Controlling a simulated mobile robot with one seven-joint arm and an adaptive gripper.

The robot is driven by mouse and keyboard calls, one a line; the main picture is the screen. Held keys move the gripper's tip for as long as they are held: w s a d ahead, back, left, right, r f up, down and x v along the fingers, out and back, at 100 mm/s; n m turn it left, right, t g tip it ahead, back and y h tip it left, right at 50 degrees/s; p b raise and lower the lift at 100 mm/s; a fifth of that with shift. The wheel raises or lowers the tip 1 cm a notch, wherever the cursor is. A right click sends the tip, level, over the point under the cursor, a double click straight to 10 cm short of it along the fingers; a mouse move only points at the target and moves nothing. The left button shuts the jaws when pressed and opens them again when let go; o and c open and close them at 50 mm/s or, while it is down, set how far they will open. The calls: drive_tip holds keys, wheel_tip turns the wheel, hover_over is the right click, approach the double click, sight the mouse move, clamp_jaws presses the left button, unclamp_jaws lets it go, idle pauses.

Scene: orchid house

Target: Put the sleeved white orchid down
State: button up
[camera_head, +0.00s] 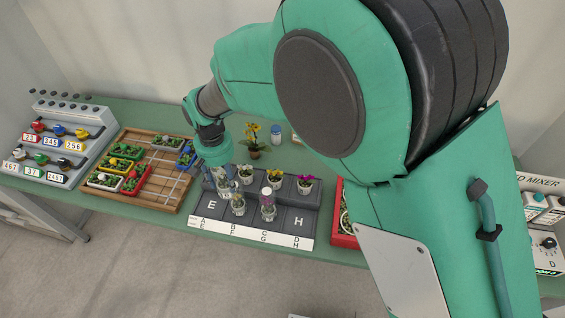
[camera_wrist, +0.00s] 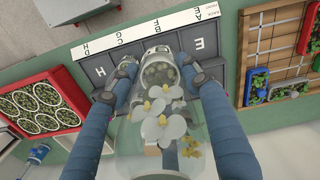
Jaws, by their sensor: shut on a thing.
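My gripper (camera_head: 218,160) is low over the back left of the dark lettered tray (camera_head: 298,221). Its two blue fingers (camera_wrist: 160,82) close from both sides on the clear sleeve of the white orchid (camera_wrist: 165,120). White blooms fill the middle of the wrist view, in line with my gripper. In the head view the sleeved orchid (camera_head: 226,187) shows only in part below my gripper. Whether its pot touches the tray I cannot tell. Other clear-sleeved plants stand in front cells F (camera_head: 238,205) and G (camera_head: 267,207). Cells E and H look empty.
A yellow orchid (camera_head: 275,173) and a magenta one (camera_head: 305,184) stand in the back row. A wooden rack (camera_head: 150,190) with small planters is to the left. A red crate (camera_head: 343,240) is to the right. A potted yellow plant (camera_head: 254,145) stands behind.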

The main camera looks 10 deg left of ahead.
drive_tip(key=w+d+p, duration=0.2)
drive_tip(key=w+d, duration=0.2)
drive_tip(key=w, duration=0.7)
drive_tip(key=w+d+p, duration=0.2)
drive_tip(key=w+d, duration=0.1)
drive_tip(key=w, duration=0.8)
drive_tip(key=w+d+p, duration=0.3)
drive_tip(key=w+d, duration=0.1)
drive_tip(key=w, duration=0.7)
wheel_tip(320, 180, down, 12)
drive_tip(key=shift+w+d+r, duration=0.2)
drive_tip(key=shift+d, duration=0.1)
drive_tip(key=shift+f, duration=0.1)
wheel_tip(320, 180, down, 6)
drive_tip(key=shift+f, duration=1.9)
drive_tip(key=shift+f, duration=0.1)
